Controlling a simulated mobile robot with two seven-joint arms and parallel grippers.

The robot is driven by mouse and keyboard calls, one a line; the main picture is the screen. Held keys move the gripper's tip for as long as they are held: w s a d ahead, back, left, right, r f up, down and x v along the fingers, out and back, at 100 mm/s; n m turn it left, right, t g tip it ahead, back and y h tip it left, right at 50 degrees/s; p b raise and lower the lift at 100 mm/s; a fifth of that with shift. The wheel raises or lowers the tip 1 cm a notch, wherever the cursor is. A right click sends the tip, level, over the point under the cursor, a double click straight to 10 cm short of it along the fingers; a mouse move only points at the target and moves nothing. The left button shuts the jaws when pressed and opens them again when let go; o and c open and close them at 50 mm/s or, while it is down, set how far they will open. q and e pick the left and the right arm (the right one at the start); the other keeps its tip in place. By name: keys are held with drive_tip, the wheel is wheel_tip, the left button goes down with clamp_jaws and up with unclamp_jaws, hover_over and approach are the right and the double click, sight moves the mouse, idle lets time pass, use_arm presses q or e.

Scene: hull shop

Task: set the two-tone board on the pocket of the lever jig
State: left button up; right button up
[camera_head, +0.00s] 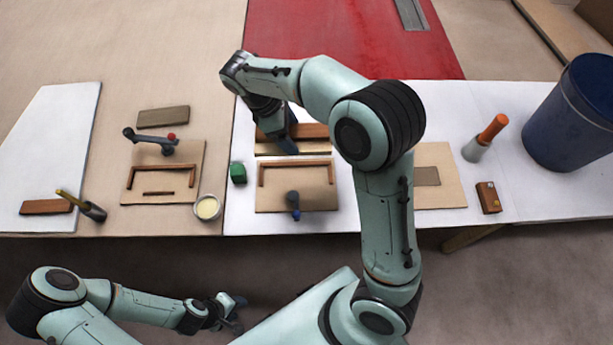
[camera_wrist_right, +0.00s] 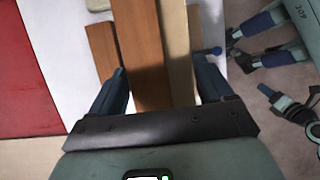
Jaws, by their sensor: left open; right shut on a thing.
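The two-tone board, brown with a pale tan strip (camera_head: 314,132), is at the middle of the bench; it also shows in the right wrist view (camera_wrist_right: 150,60). My right gripper (camera_head: 285,143) is shut on it from above. The board lies behind a tan jig (camera_head: 270,200) with a brown fence and a blue-knobbed lever (camera_head: 293,204). I cannot tell whether the board touches the bench. My left gripper (camera_head: 236,310) is open and empty, in front of the bench.
A grey-brown slab (camera_head: 163,117) lies behind the left jig. At right are a tan plate (camera_head: 450,195), an orange-handled tool (camera_head: 490,132), a brown block (camera_head: 488,198) and a blue bin (camera_head: 575,115).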

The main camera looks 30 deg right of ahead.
drive_tip(key=shift+d+f, duration=0.1)
drive_tip(key=shift+f, duration=0.1)
wheel_tip(320, 180, down, 15)
drive_tip(key=shift+r+b, duration=0.1)
drive_tip(key=shift+b, duration=0.65)
drive_tip(key=shift+f, duration=2.4)
use_arm(q)
drive_tip(key=shift+s+f, duration=1)
drive_tip(key=shift+f, duration=0.15)
use_arm(e)
drive_tip(key=shift+f, duration=0.2)
drive_tip(key=o, duration=1.1)
use_arm(q)
drive_tip(key=shift+f, duration=0.1)
use_arm(e)
drive_tip(key=shift+r, duration=0.1)
